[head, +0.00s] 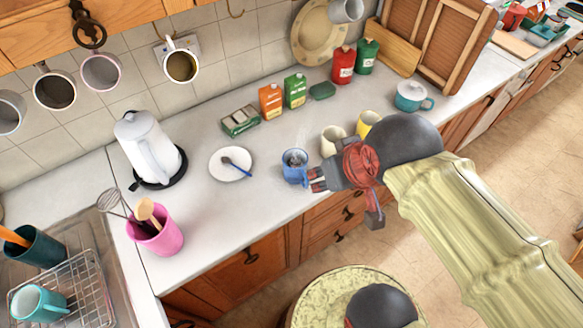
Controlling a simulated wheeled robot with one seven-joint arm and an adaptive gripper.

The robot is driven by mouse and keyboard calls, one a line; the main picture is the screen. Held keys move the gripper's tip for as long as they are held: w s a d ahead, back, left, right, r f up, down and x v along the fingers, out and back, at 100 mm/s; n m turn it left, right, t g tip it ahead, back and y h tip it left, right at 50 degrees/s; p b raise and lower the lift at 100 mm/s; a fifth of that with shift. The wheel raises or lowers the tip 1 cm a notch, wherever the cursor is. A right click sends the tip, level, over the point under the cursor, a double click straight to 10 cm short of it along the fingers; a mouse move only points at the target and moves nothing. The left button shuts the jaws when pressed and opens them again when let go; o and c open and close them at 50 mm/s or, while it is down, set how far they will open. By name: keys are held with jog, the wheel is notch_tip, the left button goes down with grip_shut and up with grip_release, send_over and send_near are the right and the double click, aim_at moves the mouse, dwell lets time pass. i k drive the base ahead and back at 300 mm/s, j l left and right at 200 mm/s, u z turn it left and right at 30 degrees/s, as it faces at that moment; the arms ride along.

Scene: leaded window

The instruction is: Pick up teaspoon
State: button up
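A teaspoon (237,167) with a blue handle lies on a round white saucer (219,170) on the counter. Its bowl end points to the upper left and its handle to the lower right. My gripper (313,180) is to the right of the saucer, well apart from the teaspoon. Its fingertips are close beside the right side of a blue mug (294,175); I cannot tell whether they touch it. The fingers are too small in view to tell whether they are open or shut.
A white kettle (150,150) stands left of the saucer, and a pink utensil pot (155,238) in front of it. Cartons (270,101) stand behind. Two cream and yellow mugs (333,139) are behind my gripper. The counter between saucer and blue mug is clear.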

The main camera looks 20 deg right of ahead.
aim_at(225, 159)
jog(key=i+l, duration=0.25)
jog(key=l, duration=0.15)
jog(key=i+l+u, duration=0.15)
jog(key=l, duration=0.25)
jog(key=i+u, duration=0.1)
jog(key=u, duration=1.85)
